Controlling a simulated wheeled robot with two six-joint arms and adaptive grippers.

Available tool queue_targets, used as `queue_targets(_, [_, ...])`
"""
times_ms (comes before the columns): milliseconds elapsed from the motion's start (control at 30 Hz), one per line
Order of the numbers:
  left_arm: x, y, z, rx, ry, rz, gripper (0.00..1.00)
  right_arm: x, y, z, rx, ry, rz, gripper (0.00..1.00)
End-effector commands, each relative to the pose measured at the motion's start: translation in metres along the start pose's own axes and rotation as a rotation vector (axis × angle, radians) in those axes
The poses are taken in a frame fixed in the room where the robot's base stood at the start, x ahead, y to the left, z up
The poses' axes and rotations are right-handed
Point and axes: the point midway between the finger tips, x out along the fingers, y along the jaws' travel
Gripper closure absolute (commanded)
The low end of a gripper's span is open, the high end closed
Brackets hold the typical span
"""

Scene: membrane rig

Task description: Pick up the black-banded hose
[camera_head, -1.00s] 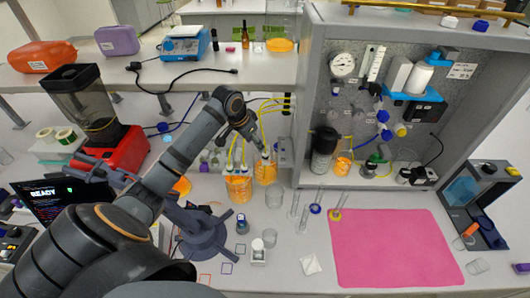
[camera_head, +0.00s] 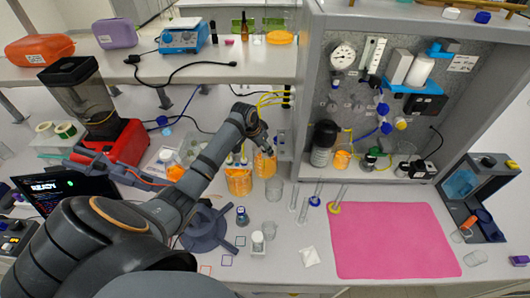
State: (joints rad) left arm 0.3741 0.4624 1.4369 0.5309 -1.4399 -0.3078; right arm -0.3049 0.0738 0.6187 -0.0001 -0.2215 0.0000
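Several yellow hoses (camera_head: 272,98) run from the side of the grey cabinet, bending down toward two containers of orange liquid. The black band is too small to tell, so I cannot say which hose carries it. My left gripper (camera_head: 267,143) points down at the top of the right orange container (camera_head: 265,166), close to the hose end there. Its fingers are small and partly hidden, and I cannot tell whether they touch or hold a hose. The left orange container (camera_head: 238,182) stands beside it, partly behind my arm. My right gripper is not in view.
The grey cabinet (camera_head: 305,70) stands just right of the gripper. Empty glass beakers (camera_head: 274,190) and upright cylinders (camera_head: 303,211) stand in front. A round dark stand base (camera_head: 205,232) is below my arm.

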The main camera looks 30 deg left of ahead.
Motion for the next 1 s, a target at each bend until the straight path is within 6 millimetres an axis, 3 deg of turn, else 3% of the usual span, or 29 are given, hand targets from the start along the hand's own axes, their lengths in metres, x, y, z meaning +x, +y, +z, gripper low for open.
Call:
queue_targets(133, [0.0,0.0,0.0,0.0,0.0,0.0,0.52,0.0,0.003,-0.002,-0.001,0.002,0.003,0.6])
queue_targets(400, [-0.001,0.0,0.0,0.0,0.0,0.0,0.89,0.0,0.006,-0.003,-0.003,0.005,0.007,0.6])
queue_targets(500, [-0.001,0.0,0.0,0.0,0.0,0.0,0.97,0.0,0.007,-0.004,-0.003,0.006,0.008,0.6])
queue_targets(767, [-0.002,-0.001,-0.001,-0.001,0.0,-0.001,0.98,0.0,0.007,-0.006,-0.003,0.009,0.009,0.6])
queue_targets(1000, [-0.026,-0.01,-0.019,-0.004,0.004,-0.005,0.98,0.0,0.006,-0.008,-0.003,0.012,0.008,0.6])
